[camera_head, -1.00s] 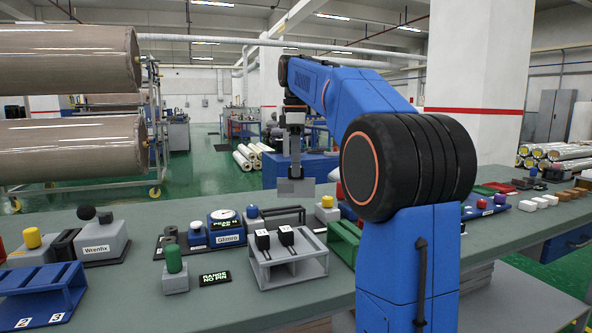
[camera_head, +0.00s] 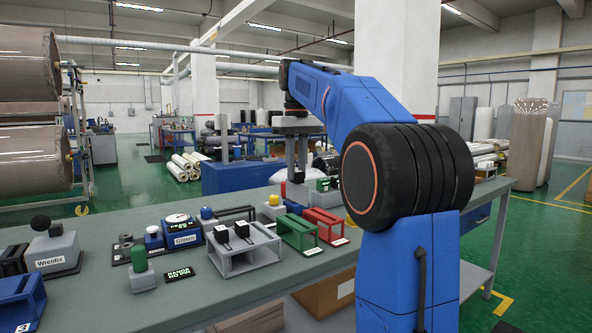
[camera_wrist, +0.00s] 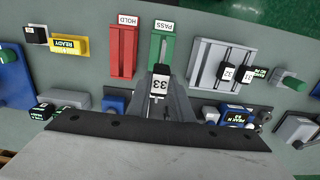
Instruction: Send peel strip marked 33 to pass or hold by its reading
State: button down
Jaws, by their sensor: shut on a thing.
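The peel strip marked 33 (camera_wrist: 159,84) is black with a white label and sits between the fingers of my gripper (camera_wrist: 160,92) in the wrist view. In the head view my gripper (camera_head: 297,172) is above the bench, with the dark strip at its tip. The green PASS rack (camera_wrist: 163,48) lies just beyond the strip, and the red HOLD rack (camera_wrist: 122,48) is left of it. In the head view the green rack (camera_head: 298,233) stands left of the red rack (camera_head: 326,224). The Glimro peel gauge (camera_head: 181,229) has a lit display; its figure is too small to read surely.
A grey rack (camera_head: 242,251) holds strips marked 32 and 31. A small RANGE display (camera_head: 179,273), a green-knobbed block (camera_head: 140,268) and the Wrenfix unit (camera_head: 54,250) stand on the bench to the left.

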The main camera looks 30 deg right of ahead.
aim_at(296, 186)
jog(key=shift+f, duration=0.15)
jog(key=shift+f, duration=2.35)
jog(key=shift+f, duration=0.15)
notch_tip(296, 186, down, 6)
jog(key=shift+f, duration=0.15)
dwell(0.8)
jog(key=c, duration=1.5)
grip_release()
